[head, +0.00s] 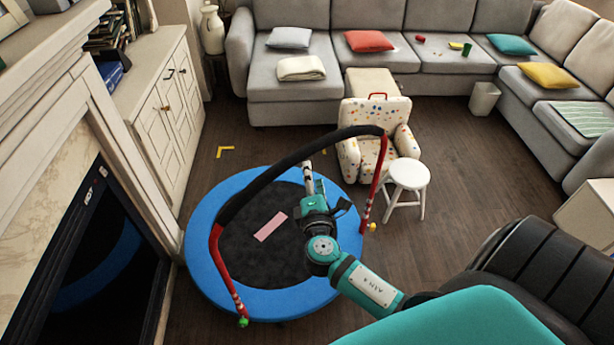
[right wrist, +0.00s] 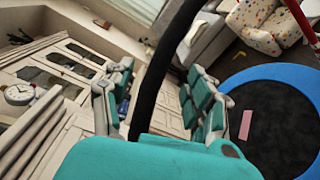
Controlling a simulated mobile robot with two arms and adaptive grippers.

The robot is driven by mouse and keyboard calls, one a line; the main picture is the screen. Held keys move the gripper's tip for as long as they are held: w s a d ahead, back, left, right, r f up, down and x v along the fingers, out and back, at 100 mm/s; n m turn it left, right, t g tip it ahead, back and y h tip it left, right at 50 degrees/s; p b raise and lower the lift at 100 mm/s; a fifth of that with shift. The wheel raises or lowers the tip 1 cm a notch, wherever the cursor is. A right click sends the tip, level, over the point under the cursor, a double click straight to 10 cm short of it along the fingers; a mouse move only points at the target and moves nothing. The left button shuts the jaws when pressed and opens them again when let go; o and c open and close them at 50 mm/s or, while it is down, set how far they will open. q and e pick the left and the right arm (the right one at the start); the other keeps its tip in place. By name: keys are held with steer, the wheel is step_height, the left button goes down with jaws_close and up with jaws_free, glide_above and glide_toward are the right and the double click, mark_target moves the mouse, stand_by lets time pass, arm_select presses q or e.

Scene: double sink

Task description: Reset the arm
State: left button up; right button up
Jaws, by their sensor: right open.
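My right arm (head: 370,287) comes in from the lower right of the head view and reaches out over the trampoline. Its right gripper (head: 314,180) is above the trampoline's far part, just below the black padded handlebar in the picture. In the right wrist view the right gripper (right wrist: 160,72) has its two teal and grey fingers wide apart. The black handlebar (right wrist: 157,75) crosses the picture between them; I cannot tell whether it is truly between the fingers or beyond them. Nothing shows as gripped. My left gripper is in neither view.
The blue-rimmed trampoline (head: 207,283) holds a pink strip (head: 270,227). Its arched handlebar (head: 262,177) is close to my arm. A white stool (head: 408,175) and spotted armchair (head: 362,140) stand behind right. A fireplace (head: 75,235) and cabinet (head: 165,110) are left; open floor (head: 455,150) lies right.

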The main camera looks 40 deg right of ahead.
steer(key=s+a+f+m+g+y+b, duration=0.15)
steer(key=s+f, duration=0.25)
steer(key=f, duration=0.8)
steer(key=s+a+f+m+g+y+b, duration=0.1)
steer(key=s+f+g+y, duration=0.2)
steer(key=f, duration=0.8)
steer(key=s+a+f+m+g+y+b, duration=0.1)
steer(key=s+f+g, duration=0.3)
steer(key=f, duration=0.8)
arm_select(q)
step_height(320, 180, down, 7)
steer(key=b, duration=0.3)
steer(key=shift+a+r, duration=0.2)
arm_select(e)
steer(key=s+a+f+m+g+y, duration=0.1)
steer(key=s+f+m, duration=0.2)
steer(key=s+f, duration=0.3)
steer(key=s+a+f+m+g+y, duration=0.1)
steer(key=s+f, duration=0.6)
steer(key=s, duration=0.8)
steer(key=s+a+f+m+g+y, duration=0.1)
steer(key=s+a+f+m+g, duration=0.2)
steer(key=s, duration=0.7)
step_height(320, 180, down, 4)
steer(key=shift+s+a+f+m, duration=0.1)
steer(key=shift+s+a+m, duration=0.15)
steer(key=shift+m, duration=1)
steer(key=shift+g, duration=0.25)
steer(key=shift+a, duration=0.4)
